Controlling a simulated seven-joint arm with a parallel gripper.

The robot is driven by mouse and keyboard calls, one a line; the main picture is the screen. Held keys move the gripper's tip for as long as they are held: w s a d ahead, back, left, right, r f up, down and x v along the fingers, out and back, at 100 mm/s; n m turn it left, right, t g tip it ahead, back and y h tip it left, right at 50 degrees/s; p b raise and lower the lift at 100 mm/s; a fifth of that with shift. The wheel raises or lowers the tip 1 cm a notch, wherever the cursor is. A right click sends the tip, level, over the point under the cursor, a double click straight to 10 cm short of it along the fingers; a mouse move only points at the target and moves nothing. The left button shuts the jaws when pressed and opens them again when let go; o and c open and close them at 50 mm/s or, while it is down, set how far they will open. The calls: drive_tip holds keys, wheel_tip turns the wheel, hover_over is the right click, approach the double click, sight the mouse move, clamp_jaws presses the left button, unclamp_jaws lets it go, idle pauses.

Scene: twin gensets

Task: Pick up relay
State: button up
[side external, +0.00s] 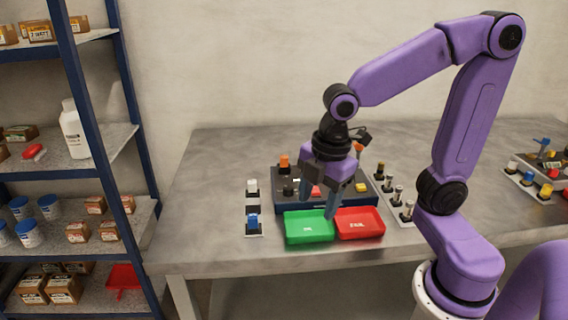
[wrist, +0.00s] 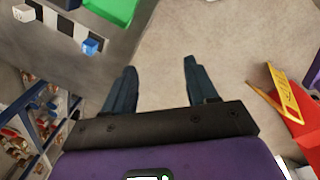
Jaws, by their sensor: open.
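No part is labelled as the relay, so I cannot tell for certain which one it is. A blue block (side external: 252,221) and a white block (side external: 252,187) stand on a black-and-white strip (side external: 253,209) left of the trays. In the wrist view the blue block (wrist: 90,46) and white block (wrist: 23,13) are at the upper left. My gripper (side external: 319,203) is open above the green tray, its fingers pointing down, apart from the blocks. In the wrist view my gripper (wrist: 160,67) has nothing between its fingers.
A green tray (side external: 307,238) and a red tray (side external: 359,232) sit side by side near the table's front. Behind them is a dark panel (side external: 279,180) with orange knobs. Several small posts stand on a strip (side external: 398,205) at right. A shelf (side external: 98,145) stands left.

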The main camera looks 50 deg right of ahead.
drive_tip(key=w+d+r+n+t+h, duration=0.1)
drive_tip(key=w+d+r+n, duration=0.15)
drive_tip(key=w, duration=0.45)
drive_tip(key=w+d+r+n, duration=0.1)
drive_tip(key=w+d+n, duration=0.25)
drive_tip(key=w, duration=0.35)
drive_tip(key=n+h, duration=0.2)
drive_tip(key=n, duration=0.2)
approach(284, 157)
drive_tip(key=shift+t, duration=0.3)
drive_tip(key=shift+s+x, duration=0.15)
drive_tip(key=shift+x, duration=2.3)
drive_tip(key=shift+s+x, duration=0.1)
drive_tip(key=shift+x, duration=2.3)
drive_tip(key=shift+d, duration=0.1)
